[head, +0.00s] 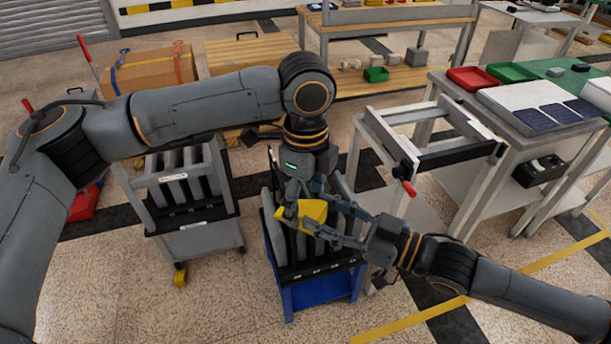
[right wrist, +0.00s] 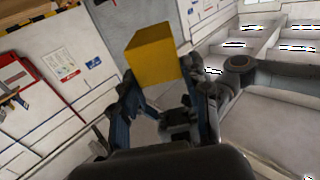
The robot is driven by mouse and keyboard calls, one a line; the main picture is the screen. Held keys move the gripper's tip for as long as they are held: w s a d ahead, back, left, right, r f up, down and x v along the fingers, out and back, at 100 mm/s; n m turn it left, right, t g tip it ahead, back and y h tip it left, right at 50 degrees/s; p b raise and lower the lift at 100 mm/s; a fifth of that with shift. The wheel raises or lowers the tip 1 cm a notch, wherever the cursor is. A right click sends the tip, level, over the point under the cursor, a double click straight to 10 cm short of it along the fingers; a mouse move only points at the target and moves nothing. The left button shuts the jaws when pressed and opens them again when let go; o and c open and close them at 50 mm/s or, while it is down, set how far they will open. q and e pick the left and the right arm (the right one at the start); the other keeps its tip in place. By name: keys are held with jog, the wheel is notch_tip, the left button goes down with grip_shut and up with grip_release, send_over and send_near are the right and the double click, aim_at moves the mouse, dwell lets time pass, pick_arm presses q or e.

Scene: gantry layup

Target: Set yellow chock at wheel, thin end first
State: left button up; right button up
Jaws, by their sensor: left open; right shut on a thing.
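The yellow chock (head: 314,209) is held in the air over the blue-based rack cart (head: 321,290). My right gripper (head: 305,222) is shut on it from the right. A yellow piece (head: 180,275) is at the foot of the grey rack cart (head: 198,240).
The grey rack cart stands left of the blue one, both with upright panels. A white frame table (head: 435,150) stands to the right, near a bench with a red tray (head: 472,79) and a green tray (head: 511,72). Open speckled floor lies in front.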

pick_arm(q)
jog(key=shift+f, duration=1.35)
jog(key=shift+c, duration=0.4)
jog(key=c, duration=1.1)
jog(key=shift+c, duration=0.7)
pick_arm(e)
jog(key=o, duration=1.3)
